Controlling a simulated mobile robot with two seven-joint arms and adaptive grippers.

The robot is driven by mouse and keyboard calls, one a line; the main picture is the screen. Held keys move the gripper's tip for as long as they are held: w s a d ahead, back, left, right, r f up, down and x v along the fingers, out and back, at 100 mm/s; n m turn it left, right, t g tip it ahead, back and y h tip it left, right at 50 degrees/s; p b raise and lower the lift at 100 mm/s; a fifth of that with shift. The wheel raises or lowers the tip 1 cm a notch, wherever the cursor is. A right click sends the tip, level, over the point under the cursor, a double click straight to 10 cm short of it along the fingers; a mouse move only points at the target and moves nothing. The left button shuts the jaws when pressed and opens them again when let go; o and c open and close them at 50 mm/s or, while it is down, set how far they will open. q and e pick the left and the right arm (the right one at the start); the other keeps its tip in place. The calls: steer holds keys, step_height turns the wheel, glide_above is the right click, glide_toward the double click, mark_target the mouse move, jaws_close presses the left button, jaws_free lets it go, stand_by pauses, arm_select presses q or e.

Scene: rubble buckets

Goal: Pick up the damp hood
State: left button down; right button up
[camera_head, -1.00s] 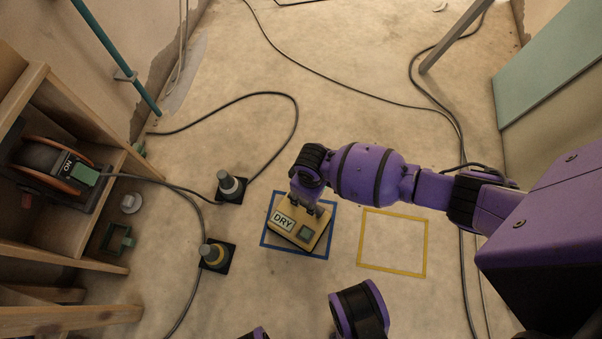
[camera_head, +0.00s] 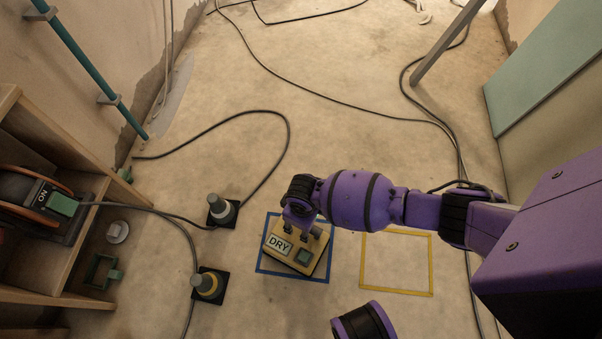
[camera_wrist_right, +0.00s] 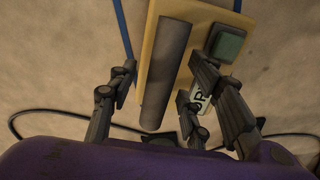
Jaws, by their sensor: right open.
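A yellow block (camera_head: 291,259) lies inside the blue square outline (camera_head: 291,277) on the floor. It has a white label reading DRY and a green square button; I see no label reading DAMP. My right gripper (camera_head: 303,222) is down over the block's far side. In the right wrist view, a dark grey bar (camera_wrist_right: 168,75) runs along the yellow block (camera_wrist_right: 196,18). My right gripper (camera_wrist_right: 164,66) is open, with fingers on both sides of the bar. I cannot tell whether they touch it. My left gripper is out of view.
An empty yellow outline (camera_head: 397,292) is to the right. Black cables cross the floor. A wooden shelf (camera_head: 70,262) stands at the left.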

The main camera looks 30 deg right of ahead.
steer(key=shift+f, duration=0.15)
steer(key=shift+c, duration=0.3)
jaws_close()
steer(key=shift+w, duration=0.1)
